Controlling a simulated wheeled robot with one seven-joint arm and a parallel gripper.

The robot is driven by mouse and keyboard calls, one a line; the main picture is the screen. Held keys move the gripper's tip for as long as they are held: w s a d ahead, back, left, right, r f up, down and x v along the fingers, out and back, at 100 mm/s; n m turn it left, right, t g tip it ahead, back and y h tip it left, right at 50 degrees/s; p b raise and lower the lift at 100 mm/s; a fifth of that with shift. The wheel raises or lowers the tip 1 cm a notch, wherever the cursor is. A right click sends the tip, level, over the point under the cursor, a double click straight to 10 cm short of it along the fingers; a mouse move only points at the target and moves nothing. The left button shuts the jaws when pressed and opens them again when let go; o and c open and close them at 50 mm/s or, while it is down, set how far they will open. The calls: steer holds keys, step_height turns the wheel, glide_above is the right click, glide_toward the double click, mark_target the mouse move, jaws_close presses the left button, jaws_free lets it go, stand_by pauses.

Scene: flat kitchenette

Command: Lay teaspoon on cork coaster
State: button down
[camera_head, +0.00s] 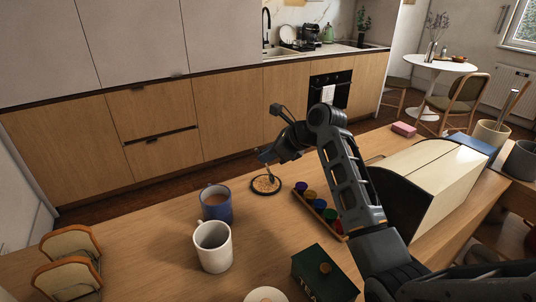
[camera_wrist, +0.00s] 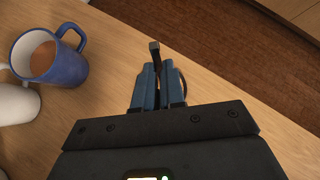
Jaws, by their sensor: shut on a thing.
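The round cork coaster (camera_head: 262,188) with a dark rim lies on the wooden table near its far edge. My gripper (camera_head: 266,158) is just above it, pointing down. In the wrist view my gripper (camera_wrist: 158,88) is shut on a dark, thin piece, which I take to be the teaspoon (camera_wrist: 154,50); its end sticks out past the fingertips. The rest of the teaspoon is hidden by the fingers. In the head view it is too small to make out clearly, and I cannot tell whether it touches the coaster.
A blue mug (camera_head: 217,208) and a white mug (camera_head: 212,250) stand left of the coaster. A tray of coloured capsules (camera_head: 318,208) is close on the right, before a bread box (camera_head: 425,180). A dark green box (camera_head: 322,275) and toast rack (camera_head: 70,265) are nearer.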

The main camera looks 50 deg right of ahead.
steer(key=c, duration=1.2)
jaws_free()
steer(key=v, duration=1.2)
steer(key=shift+r, duration=0.15)
